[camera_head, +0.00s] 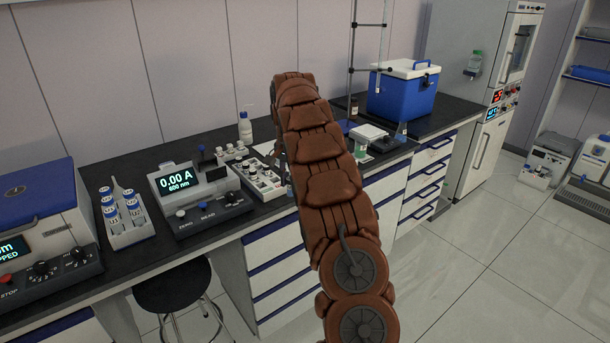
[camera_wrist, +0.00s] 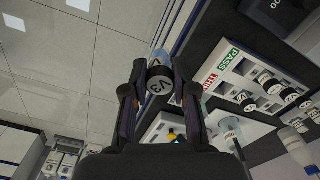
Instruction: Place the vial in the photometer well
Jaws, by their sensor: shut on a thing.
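My gripper (camera_wrist: 158,90) is shut on a vial (camera_wrist: 159,86) in the wrist view. The vial's end facing the camera is a dark cap with a pale label, and a bluish part shows beyond it. The vial is clear of the bench edge, over the floor in that picture. In the head view my brown arm hides the gripper and the vial. The photometer (camera_head: 183,185) stands on the bench left of my arm, its display reading 0.00 A, 600 nm. I cannot make out the inside of its well.
A white rack (camera_head: 258,182) with several capped vials stands right of the photometer. In the wrist view a white tray (camera_wrist: 232,70) bears PASS and a red label. A bottle rack (camera_head: 127,232) stands to the left. A blue cooler (camera_head: 402,96) and a stool (camera_head: 172,288) are nearby.

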